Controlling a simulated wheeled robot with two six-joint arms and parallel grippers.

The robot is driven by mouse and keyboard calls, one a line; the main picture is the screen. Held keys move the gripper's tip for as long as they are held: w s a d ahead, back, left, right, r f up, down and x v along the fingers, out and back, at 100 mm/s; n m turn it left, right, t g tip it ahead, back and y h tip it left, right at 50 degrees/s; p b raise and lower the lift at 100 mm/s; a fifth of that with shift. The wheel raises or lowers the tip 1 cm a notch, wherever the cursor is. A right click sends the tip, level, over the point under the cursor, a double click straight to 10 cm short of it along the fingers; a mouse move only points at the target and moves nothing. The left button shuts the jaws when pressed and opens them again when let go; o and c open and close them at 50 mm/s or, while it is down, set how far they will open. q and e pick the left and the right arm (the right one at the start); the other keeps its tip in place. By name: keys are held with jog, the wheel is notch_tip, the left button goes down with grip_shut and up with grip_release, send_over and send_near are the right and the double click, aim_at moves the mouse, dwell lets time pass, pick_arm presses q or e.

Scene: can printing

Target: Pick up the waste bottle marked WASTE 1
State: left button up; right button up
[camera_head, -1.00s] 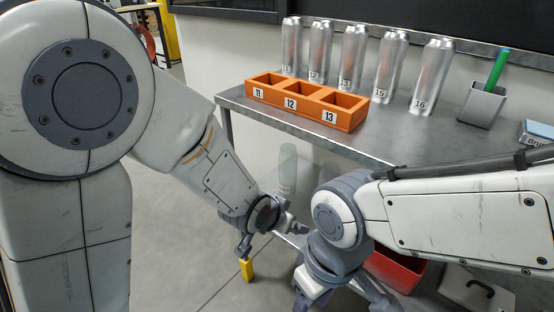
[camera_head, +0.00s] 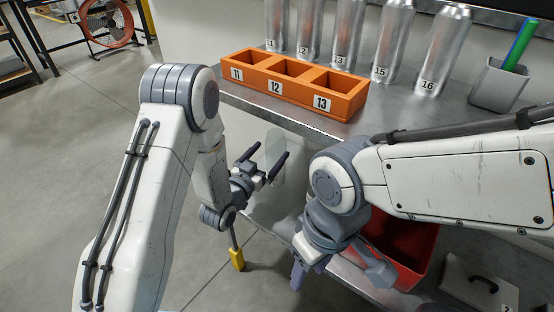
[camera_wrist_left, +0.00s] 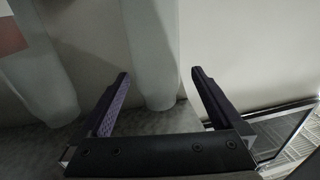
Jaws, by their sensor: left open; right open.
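A pale translucent bottle (camera_head: 274,146) stands under the bench, partly hidden by my left gripper (camera_head: 265,163). That gripper is open, with its fingers pointing toward the bottle. In the left wrist view, two pale bottles show beyond the open fingers. One bottle (camera_wrist_left: 154,50) is between the fingertips' directions, left of centre, and the other bottle (camera_wrist_left: 38,70) is at the far left. The far-left one carries part of a reddish label; I cannot read WASTE 1 on either. My right gripper (camera_head: 338,278) is open and empty, low in front of the bench.
The metal bench (camera_head: 375,120) holds an orange rack (camera_head: 300,92), several silver cans and a grey pen cup (camera_head: 497,86). Below are a red bin (camera_head: 415,255) and a pale case (camera_head: 465,280). A yellow-ended post (camera_head: 237,258) stands near my left wrist.

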pick_arm(q)
jog(key=shift+w+d, duration=0.25)
jog(key=shift+w, duration=0.4)
jog(key=x, duration=0.2)
jog(key=b+x, duration=0.1)
jog(key=x, duration=0.2)
jog(key=shift+d+r, duration=0.2)
jog(key=shift+d, duration=0.1)
jog(key=shift+c, duration=0.3)
grip_shut()
